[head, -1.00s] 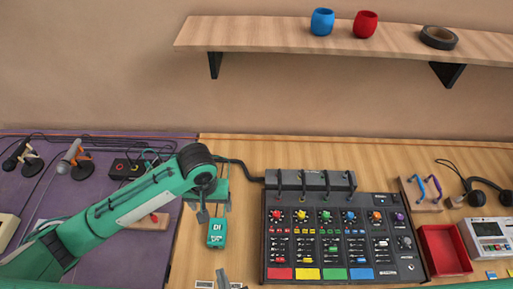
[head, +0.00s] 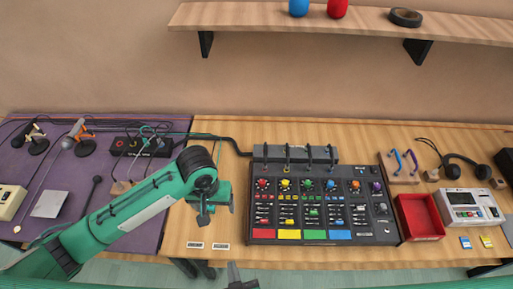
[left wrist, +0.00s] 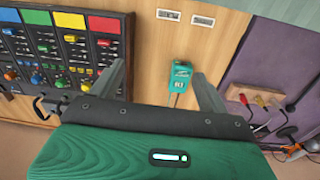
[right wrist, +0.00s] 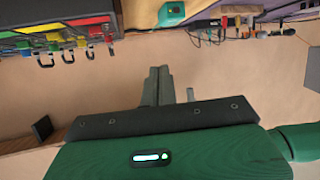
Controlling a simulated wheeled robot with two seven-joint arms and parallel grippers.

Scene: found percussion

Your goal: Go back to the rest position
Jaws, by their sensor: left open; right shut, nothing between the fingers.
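My left gripper (head: 205,212) is open and empty above the wooden table, left of the mixer. In the left wrist view its two fingers (left wrist: 160,84) are spread, with a teal DI box (left wrist: 180,76) on the table beyond them. In the head view that box is hidden behind the gripper. My right gripper (head: 238,276) shows only in part at the bottom of the head view, near the table's front edge. In the right wrist view its fingers (right wrist: 168,82) are shut with nothing between them.
The mixer (head: 320,238) stands on the table (head: 205,262). A red tray (head: 420,218) and a white device (head: 466,208) are to its right. Microphones (head: 38,140) stand on the purple surface (head: 75,185) at left. A shelf (head: 250,20) hangs above. The space over the table is clear.

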